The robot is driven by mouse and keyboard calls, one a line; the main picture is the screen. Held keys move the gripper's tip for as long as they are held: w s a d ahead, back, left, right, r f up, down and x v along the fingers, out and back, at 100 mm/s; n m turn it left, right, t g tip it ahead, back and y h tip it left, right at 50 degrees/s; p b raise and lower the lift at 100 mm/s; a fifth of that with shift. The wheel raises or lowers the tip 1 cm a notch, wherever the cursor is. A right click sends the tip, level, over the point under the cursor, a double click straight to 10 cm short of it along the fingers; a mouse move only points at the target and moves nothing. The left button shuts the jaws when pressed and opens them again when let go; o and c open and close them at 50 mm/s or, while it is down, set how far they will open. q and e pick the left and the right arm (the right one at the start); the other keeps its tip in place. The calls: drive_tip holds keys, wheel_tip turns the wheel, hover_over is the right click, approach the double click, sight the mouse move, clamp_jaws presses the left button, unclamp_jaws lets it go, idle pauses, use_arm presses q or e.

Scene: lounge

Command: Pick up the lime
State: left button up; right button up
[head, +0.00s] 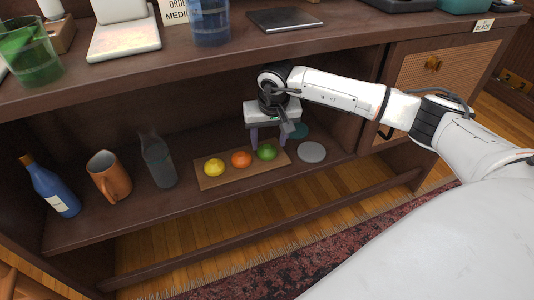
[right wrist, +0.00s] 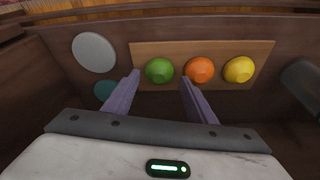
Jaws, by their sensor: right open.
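The green lime (head: 266,152) sits at the right end of a wooden board on the low shelf, beside an orange fruit (head: 241,159) and a yellow lemon (head: 214,167). My right gripper (head: 269,140) is open and empty, reaching into the shelf just behind and above the lime. In the right wrist view the lime (right wrist: 160,70) shows beyond and between the two purple fingertips (right wrist: 158,80), apart from them. The orange fruit (right wrist: 200,70) shows just past the other finger. My left gripper is not in view.
The wooden board (head: 207,182) lies near the shelf's front edge. A grey disc (head: 311,151) and a teal round item (head: 299,131) lie right of it. A glass bottle (head: 158,160), orange mug (head: 110,177) and blue bottle (head: 50,187) stand left. The cabinet top (head: 235,40) overhangs the shelf.

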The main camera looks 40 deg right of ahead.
sight(267, 149)
drive_tip(key=shift+w+d, duration=0.15)
drive_tip(key=shift+w, duration=0.1)
drive_tip(key=b+x, duration=0.1)
drive_tip(key=x, duration=0.3)
drive_tip(key=shift+b, duration=0.4)
drive_tip(key=shift+w+f, duration=0.25)
drive_tip(key=shift+f, duration=0.3)
drive_tip(key=shift+d, duration=0.1)
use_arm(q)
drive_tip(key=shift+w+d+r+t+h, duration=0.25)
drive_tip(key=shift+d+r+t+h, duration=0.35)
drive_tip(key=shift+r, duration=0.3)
use_arm(e)
drive_tip(key=c, duration=0.7)
